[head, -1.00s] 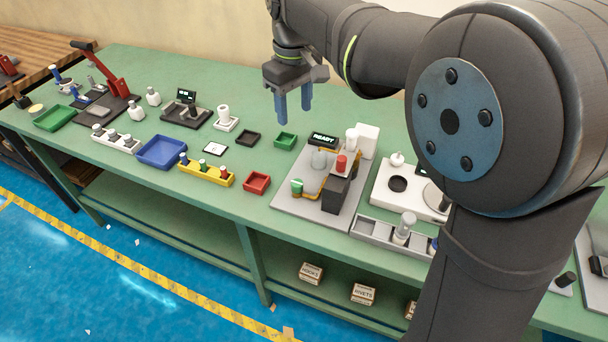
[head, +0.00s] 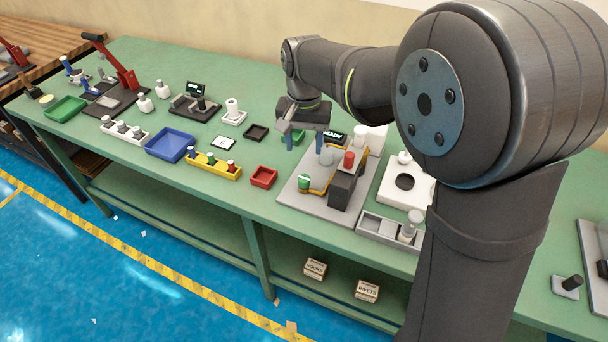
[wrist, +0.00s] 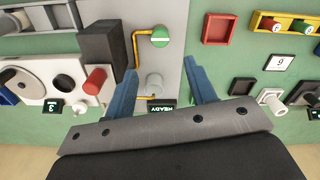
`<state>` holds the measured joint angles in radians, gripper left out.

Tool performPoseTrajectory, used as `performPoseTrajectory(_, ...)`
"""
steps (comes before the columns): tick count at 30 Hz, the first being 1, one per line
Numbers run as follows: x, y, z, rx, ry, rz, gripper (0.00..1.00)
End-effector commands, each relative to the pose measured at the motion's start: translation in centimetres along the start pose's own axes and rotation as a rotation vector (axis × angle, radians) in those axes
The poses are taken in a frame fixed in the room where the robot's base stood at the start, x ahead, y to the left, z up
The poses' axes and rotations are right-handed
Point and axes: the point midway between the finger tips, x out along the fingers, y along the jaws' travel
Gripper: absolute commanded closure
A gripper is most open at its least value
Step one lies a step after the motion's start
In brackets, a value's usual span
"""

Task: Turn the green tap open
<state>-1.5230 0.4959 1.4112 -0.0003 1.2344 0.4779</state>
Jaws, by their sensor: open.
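The green tap (head: 304,180) is a small round knob with a pale bar across it. It sits on the front left part of a grey plate (head: 343,215), by a yellow pipe. In the wrist view the green tap (wrist: 160,36) shows from above, beyond my fingertips, with its white bar running left to right. My gripper (head: 304,148) is open and empty, its two blue fingers pointing down over the back of the plate. In the wrist view my gripper (wrist: 160,68) has its fingers on either side of a grey cylinder (wrist: 154,84); I cannot tell whether they touch it.
A dark block (head: 346,187) and a red knob (head: 349,160) stand right of the tap. A READY display (head: 335,135) is at the plate's back. A red tray (head: 264,177) and a yellow rack (head: 214,168) lie to the left. Space above the tap looks clear.

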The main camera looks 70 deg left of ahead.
Motion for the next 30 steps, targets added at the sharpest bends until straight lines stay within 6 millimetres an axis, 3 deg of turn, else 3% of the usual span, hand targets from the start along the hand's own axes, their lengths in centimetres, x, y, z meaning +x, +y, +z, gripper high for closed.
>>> performPoseTrajectory(9, 7.1, 0.0, 0.1, -0.001, -0.003, 0.002, 0.49)
performPoseTrajectory(15, 10.2, 0.0, 0.0, -0.001, -0.001, 0.001, 0.49)
performPoseTrajectory(21, 11.6, 0.0, 0.0, -0.001, 0.000, 0.001, 0.49)
performPoseTrajectory(29, 11.7, 0.0, 0.0, -0.001, 0.001, 0.000, 0.49)
performPoseTrajectory(30, 11.7, 0.0, 0.0, -0.001, 0.001, 0.000, 0.53)
